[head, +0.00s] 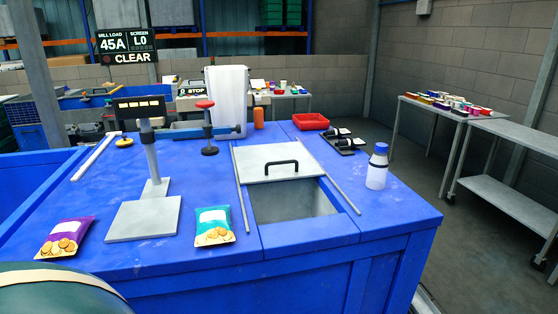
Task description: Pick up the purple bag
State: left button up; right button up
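The purple bag (65,237) lies flat at the front left of the blue table. It has a purple top, a yellow base and a picture of round snacks. No gripper is near it in view. Neither of my grippers shows in the head view. A rounded dark green shape at the lower left corner lies just in front of the bag; I cannot tell what it is.
A teal bag (214,226) lies right of the grey stand (150,204). A hatch with a handled lid (280,162) opens onto a recess (290,201). A white bottle (377,171) stands right. A red tray (310,121) sits behind. The table (110,261) is clear between the bags and front edge.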

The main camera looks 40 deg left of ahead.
aim_at(65, 239)
jog(key=u, duration=2.05)
